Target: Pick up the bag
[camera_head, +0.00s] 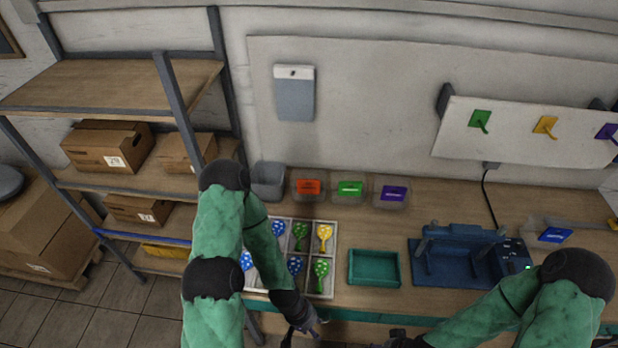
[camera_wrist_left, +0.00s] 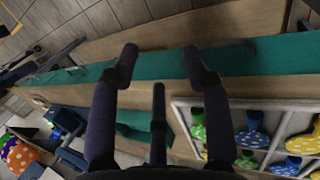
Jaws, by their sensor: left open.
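No object is clearly recognisable as the bag. A flat grey pouch-like thing with a white top (camera_head: 294,95) hangs on the back wall, and I cannot tell whether it is the bag. My left gripper (camera_head: 303,328) is at the table's front edge, below the balloon tray.
A white divided tray (camera_head: 335,262) holds several dotted balloons. An empty green tray (camera_head: 374,267) and a blue machine (camera_head: 455,262) stand to its right. Small bins with coloured labels (camera_head: 350,189) line the back. A shelf with cardboard boxes (camera_head: 105,146) stands at left.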

